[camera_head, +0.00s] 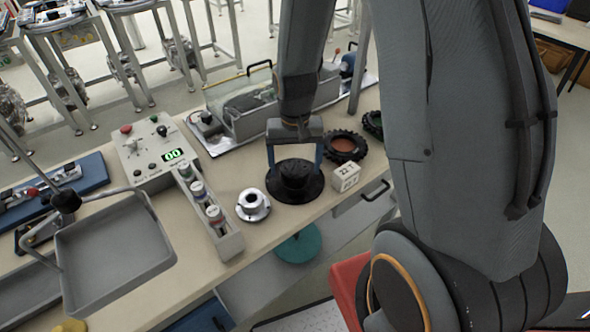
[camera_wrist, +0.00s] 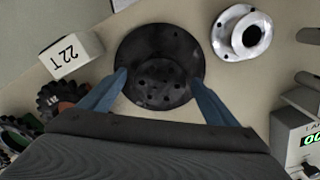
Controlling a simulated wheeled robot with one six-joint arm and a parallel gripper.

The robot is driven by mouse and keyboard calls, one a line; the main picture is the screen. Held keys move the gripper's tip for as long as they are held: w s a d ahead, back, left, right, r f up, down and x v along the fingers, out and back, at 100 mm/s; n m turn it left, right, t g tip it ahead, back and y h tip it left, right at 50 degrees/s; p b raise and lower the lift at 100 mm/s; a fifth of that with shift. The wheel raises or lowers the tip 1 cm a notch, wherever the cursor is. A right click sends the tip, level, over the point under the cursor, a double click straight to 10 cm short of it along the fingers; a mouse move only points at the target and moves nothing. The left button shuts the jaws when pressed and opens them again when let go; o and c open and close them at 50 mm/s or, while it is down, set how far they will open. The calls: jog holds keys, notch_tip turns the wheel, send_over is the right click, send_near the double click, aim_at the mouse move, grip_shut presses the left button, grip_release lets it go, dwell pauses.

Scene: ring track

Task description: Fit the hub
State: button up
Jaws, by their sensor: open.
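A silver flanged hub (camera_head: 253,205) with a raised hollow collar stands on the bench, left of a black round part. It also shows at the upper right of the wrist view (camera_wrist: 242,34). The black round part (camera_head: 296,181) has a wide flat base and a narrower raised top. In the wrist view its top face (camera_wrist: 160,84) shows several holes. My gripper (camera_head: 295,163) is open, pointing down over the black part. In the wrist view its blue fingertips (camera_wrist: 160,78) are on either side of the raised top; I cannot tell whether they touch it.
A white block marked 22 T (camera_head: 346,177) and black toothed rings (camera_head: 345,146) are close on the right. A rack of capped bottles (camera_head: 209,212) and a control box (camera_head: 156,151) reading 00 are left. A grey tray (camera_head: 115,250) stands further left.

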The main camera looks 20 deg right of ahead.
aim_at(295, 168)
notch_tip(295, 168, up, 5)
jog(key=shift+r+b, duration=0.2)
jog(key=shift+b, duration=0.25)
jog(key=shift+r, duration=0.35)
jog(key=shift+s+r, duration=0.1)
jog(key=s+r+n+t, duration=0.1)
jog(key=s+r+n, duration=0.2)
jog(key=s, duration=0.6)
jog(key=shift+r+b, duration=0.3)
jog(key=shift+r, duration=0.6)
